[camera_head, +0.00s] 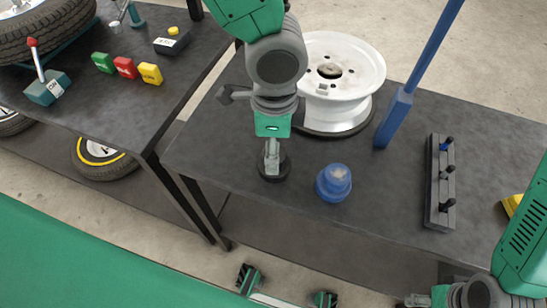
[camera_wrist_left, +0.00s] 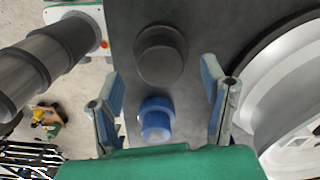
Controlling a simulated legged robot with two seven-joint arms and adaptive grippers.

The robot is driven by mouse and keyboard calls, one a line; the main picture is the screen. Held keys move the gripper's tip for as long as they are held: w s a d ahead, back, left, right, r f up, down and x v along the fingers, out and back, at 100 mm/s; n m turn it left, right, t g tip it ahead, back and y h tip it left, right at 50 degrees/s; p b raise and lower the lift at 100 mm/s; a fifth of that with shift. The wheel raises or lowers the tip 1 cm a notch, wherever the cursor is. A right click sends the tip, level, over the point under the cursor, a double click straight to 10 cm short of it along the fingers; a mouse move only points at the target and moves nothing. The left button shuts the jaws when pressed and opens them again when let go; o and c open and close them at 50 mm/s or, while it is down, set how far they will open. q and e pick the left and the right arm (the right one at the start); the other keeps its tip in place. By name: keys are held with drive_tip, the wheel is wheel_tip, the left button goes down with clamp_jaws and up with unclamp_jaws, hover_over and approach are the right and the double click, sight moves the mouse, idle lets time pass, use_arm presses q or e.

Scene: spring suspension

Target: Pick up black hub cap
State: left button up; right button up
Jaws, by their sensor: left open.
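The black hub cap (camera_head: 275,171) lies on the dark table near its front edge. In the left wrist view the black hub cap (camera_wrist_left: 160,56) shows as a round stepped disc just beyond the fingertips. My left gripper (camera_head: 271,153) points down right over the cap; the head view shows its fingers edge-on. In the left wrist view my left gripper (camera_wrist_left: 160,78) is open, with nothing between its fingertips. I cannot tell whether the fingers touch the cap.
A blue stepped cap (camera_head: 334,183) stands close to the right of the black one. A white wheel rim (camera_head: 345,66) lies behind. A blue post (camera_head: 398,110) and a black pegged block (camera_head: 440,185) stand to the right. A second table (camera_head: 120,120) is at left.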

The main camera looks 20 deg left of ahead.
use_arm(q)
drive_tip(key=f, duration=0.2)
drive_tip(key=d+f, duration=0.1)
drive_tip(key=f, duration=0.1)
drive_tip(key=shift+w+b, duration=0.1)
drive_tip(key=shift+b, duration=0.2)
drive_tip(key=shift+a, duration=0.75)
drive_tip(key=shift+c, duration=1.3)
drive_tip(key=shift+a, duration=0.15)
drive_tip(key=c, duration=1)
drive_tip(key=shift+d, duration=0.5)
drive_tip(key=shift+d+r, duration=0.1)
drive_tip(key=shift+r, duration=0.05)
drive_tip(key=r, duration=0.3)
drive_tip(key=r+p, duration=0.1)
drive_tip(key=r, duration=0.2)
drive_tip(key=a+r+p, duration=0.1)
drive_tip(key=r, duration=0.2)
drive_tip(key=shift+r, duration=0.3)
drive_tip(key=r+p, duration=0.3)
drive_tip(key=shift+d, duration=0.4)
use_arm(e)
drive_tip(key=r, duration=0.4)
drive_tip(key=shift+d, duration=0.2)
